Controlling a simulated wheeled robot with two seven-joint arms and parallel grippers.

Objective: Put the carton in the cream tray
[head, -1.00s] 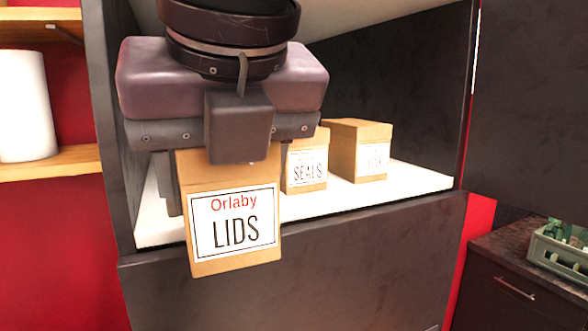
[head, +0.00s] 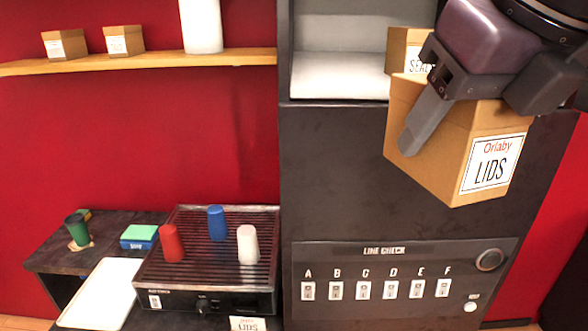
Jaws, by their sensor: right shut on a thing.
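The carton (head: 440,160) is a tan box with a white "Orlaby LIDS" label, at the right of the head view. My right gripper (head: 432,118) is shut on it and holds it in the air in front of the dark cabinet. One grey finger lies along its near left side; the other finger is hidden. A pale cream tray (head: 100,292) lies at the lower left, its bottom edge close to the frame's edge. It looks empty where it shows. My left gripper is not in view.
A grill (head: 205,285) with red, blue and white cups stands right of the tray. A small "LIDS" card (head: 248,323) is below it. A green cup (head: 77,230) and a sponge (head: 139,236) are behind the tray. The cabinet has a switch panel (head: 400,270).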

